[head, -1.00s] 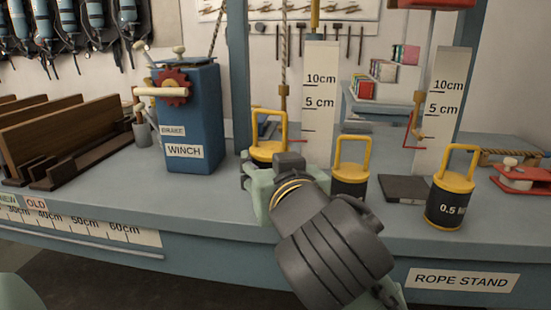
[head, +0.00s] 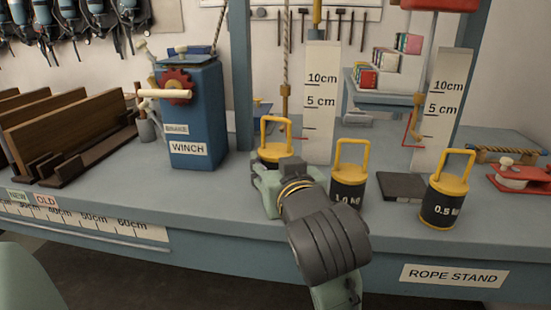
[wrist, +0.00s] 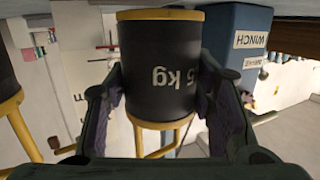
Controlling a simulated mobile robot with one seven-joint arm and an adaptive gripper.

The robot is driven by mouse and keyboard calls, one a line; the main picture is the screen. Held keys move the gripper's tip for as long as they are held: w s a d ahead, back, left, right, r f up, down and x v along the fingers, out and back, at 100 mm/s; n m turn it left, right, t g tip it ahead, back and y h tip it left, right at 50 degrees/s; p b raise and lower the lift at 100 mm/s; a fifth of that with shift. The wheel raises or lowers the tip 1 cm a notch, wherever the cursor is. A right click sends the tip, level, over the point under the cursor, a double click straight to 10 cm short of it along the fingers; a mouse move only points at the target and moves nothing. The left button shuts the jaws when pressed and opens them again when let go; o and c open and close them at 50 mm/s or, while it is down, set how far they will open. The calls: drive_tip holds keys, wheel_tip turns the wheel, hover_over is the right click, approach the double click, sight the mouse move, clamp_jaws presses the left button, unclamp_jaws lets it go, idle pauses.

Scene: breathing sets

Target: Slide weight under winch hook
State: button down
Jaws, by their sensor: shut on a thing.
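A black weight with a yellow handle (head: 276,136) stands on the blue-grey bench. In the wrist view, the weight (wrist: 160,70) sits between both fingers, upside down in the picture, with "5 kg" readable. My gripper (head: 274,176) is shut on its body from the front, and hides its lower part in the head view. The winch rope ends in a brass hook (head: 285,103), which hangs just behind and slightly right of the handle top. I cannot tell how far apart they are in depth. The blue winch (head: 195,118) stands to the left.
A 1.0 kg weight (head: 348,189) stands close on the right, and a 0.5 kg weight (head: 442,205) farther right. A dark flat block (head: 403,187) lies between them. A centimetre scale board (head: 320,125) stands behind. Bench space between winch and gripper is clear.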

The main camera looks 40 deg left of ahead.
drive_tip(key=shift+w+a+f+p, duration=0.1)
drive_tip(key=shift+w+a+p, duration=0.2)
drive_tip(key=shift+w+p, duration=0.25)
drive_tip(key=shift+w+a+f+p, duration=0.1)
drive_tip(key=shift+w+a+p, duration=0.15)
drive_tip(key=shift+w+p, duration=0.3)
drive_tip(key=shift+a+f, duration=0.1)
drive_tip(key=shift+w+a+b, duration=0.2)
drive_tip(key=shift+w+a, duration=0.3)
drive_tip(key=shift+w, duration=0.35)
drive_tip(key=shift+w+a+b, duration=0.25)
drive_tip(key=shift+w+a, duration=0.25)
drive_tip(key=shift+w, duration=0.3)
drive_tip(key=shift+w+a+b, duration=0.2)
drive_tip(key=shift+w+a, duration=0.3)
drive_tip(key=shift+w, duration=0.35)
drive_tip(key=shift+f, duration=0.1)
drive_tip(key=c, duration=1)
unclamp_jaws()
drive_tip(key=o, duration=0.4)
drive_tip(key=shift+f, duration=0.15)
drive_tip(key=shift+c, duration=0.2)
